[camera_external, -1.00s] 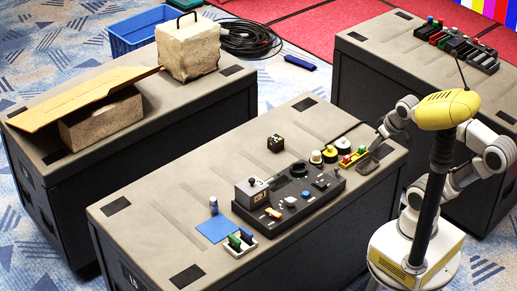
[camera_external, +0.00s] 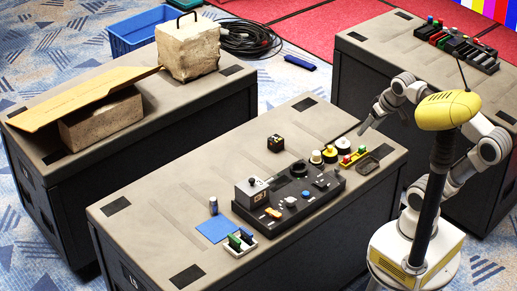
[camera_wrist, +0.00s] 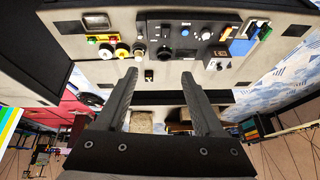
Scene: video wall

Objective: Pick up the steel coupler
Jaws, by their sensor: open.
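A small grey-blue upright cylinder (camera_external: 213,205), which I take to be the steel coupler, stands on the middle case's top beside a flat blue square (camera_external: 214,230). I cannot pick the cylinder out clearly in the wrist view, though the blue square (camera_wrist: 240,47) shows there. My gripper (camera_external: 365,129) is above the right far end of the middle case, well away from the cylinder. In the wrist view my gripper (camera_wrist: 158,76) is open, its two dark fingers apart with nothing held between them.
A black control panel (camera_external: 285,202) with knobs fills the case's middle. A small black-and-yellow cube (camera_external: 276,143), round spools (camera_external: 330,154), a coloured block rack (camera_external: 352,156) and a dark tray (camera_external: 368,165) stand nearby. A green-and-blue rack (camera_external: 240,241) is near the blue square. The case's left end is clear.

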